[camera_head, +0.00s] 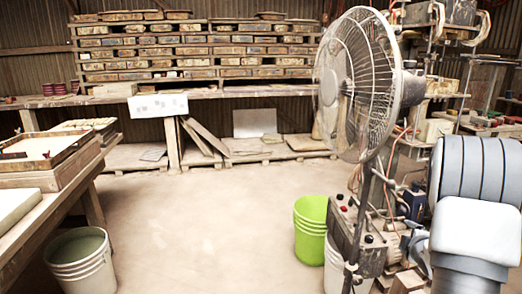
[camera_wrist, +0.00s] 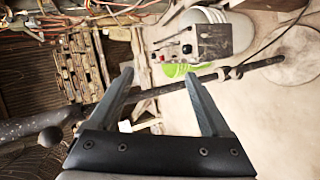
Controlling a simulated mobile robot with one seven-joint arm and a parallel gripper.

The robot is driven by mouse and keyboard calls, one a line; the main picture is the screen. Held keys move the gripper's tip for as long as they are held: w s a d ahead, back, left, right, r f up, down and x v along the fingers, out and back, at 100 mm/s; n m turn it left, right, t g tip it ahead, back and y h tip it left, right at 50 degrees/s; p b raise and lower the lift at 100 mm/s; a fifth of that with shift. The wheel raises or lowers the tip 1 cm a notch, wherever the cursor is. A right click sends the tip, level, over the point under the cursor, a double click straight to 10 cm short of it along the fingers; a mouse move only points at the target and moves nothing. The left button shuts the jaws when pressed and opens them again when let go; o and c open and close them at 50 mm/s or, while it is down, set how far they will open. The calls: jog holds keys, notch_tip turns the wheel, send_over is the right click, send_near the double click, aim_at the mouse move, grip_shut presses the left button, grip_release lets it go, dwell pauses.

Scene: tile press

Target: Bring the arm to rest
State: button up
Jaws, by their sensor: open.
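My gripper (camera_wrist: 157,88) shows in the wrist view, its two grey fingers spread apart with nothing between them. Part of my arm (camera_head: 475,210) stands at the right edge of the head view, pale grey and folded close to the body. The gripper itself is not visible in the head view. In the wrist view the scene appears turned sideways, and a dark pole (camera_wrist: 165,90) passes behind the fingers. I cannot tell how far the pole is from them.
A tall fan (camera_head: 365,85) stands near my arm, with a control box (camera_head: 352,228) on its pole. A green bucket (camera_head: 311,225) and a white bucket (camera_head: 80,262) stand on the floor. A workbench (camera_head: 75,180) is at left. The middle floor is clear.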

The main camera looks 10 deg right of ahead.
jog(key=s+a+r+m+g, duration=0.1)
jog(key=s+a+r+m, duration=0.3)
jog(key=a+r, duration=0.4)
jog(key=s+a+r+m+g, duration=0.25)
jog(key=a+r, duration=0.25)
jog(key=a, duration=0.4)
jog(key=s+a+r+m+g+y, duration=0.25)
jog(key=s+a+m+y, duration=0.3)
jog(key=s+a, duration=1.4)
notch_tip(320, 180, up, 23)
jog(key=s+d+p, duration=0.1)
jog(key=s+p, duration=0.1)
jog(key=p, duration=2.2)
jog(key=shift+s+d+h, duration=0.2)
jog(key=shift+s+h, duration=0.15)
